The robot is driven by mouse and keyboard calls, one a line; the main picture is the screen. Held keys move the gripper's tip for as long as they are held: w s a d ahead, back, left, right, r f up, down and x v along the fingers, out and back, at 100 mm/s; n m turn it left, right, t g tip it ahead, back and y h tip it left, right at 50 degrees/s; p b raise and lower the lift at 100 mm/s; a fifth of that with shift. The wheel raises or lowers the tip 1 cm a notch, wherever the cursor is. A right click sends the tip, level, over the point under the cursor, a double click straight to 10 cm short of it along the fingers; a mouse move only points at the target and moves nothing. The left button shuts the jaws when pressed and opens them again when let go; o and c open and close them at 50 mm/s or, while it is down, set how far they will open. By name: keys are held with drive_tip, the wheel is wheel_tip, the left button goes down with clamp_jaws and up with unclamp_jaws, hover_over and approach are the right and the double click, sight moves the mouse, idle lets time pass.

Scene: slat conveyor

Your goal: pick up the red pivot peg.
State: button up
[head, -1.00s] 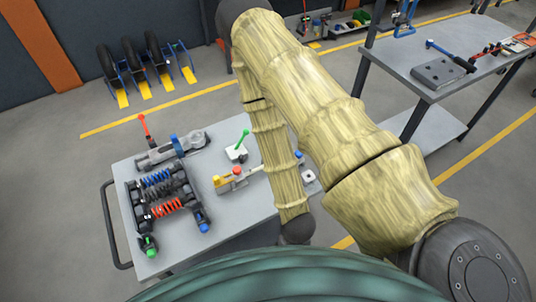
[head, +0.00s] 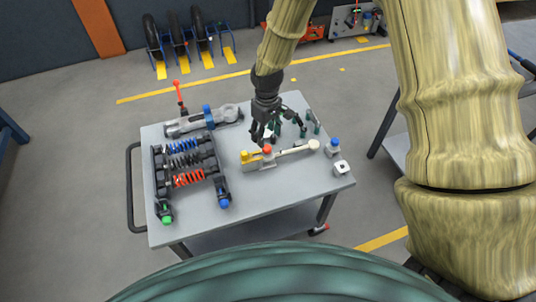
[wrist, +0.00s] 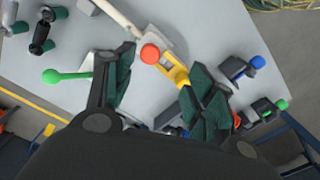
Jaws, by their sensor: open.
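The red pivot peg (head: 267,149) shows as a round red head on a small pale block, on the lever assembly on the grey cart top (head: 285,198). In the wrist view the red head (wrist: 150,54) lies beyond the gap between my fingers, nearer the left finger. A yellow part (wrist: 173,70) adjoins it on the right. My gripper (wrist: 160,76) is open and empty, with dark green finger pads. In the head view my gripper (head: 262,133) hangs just behind and above the peg. The peg's shaft is hidden.
Left on the cart is a black rack (head: 188,176) with blue, black and red springs. A grey linkage (head: 203,120) with a red-topped lever lies behind it. A blue-topped block (head: 333,146) stands right. A green-knobbed rod (wrist: 55,76) lies outside my left finger. The cart's front is clear.

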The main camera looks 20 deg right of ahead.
sight(267, 147)
drive_tip(key=shift+w+d+f+p, duration=0.1)
drive_tip(key=shift+w+f+p, duration=0.2)
drive_tip(key=shift+f, duration=1.25)
drive_tip(key=shift+w+d+f+p, duration=0.2)
drive_tip(key=shift+f+p, duration=0.25)
drive_tip(key=shift+f, duration=1.05)
drive_tip(key=shift+w+d+f+p, duration=0.1)
drive_tip(key=shift+w+f+p, duration=0.2)
drive_tip(key=shift+f, duration=1.25)
drive_tip(key=shift+s, duration=0.1)
drive_tip(key=c, duration=1.2)
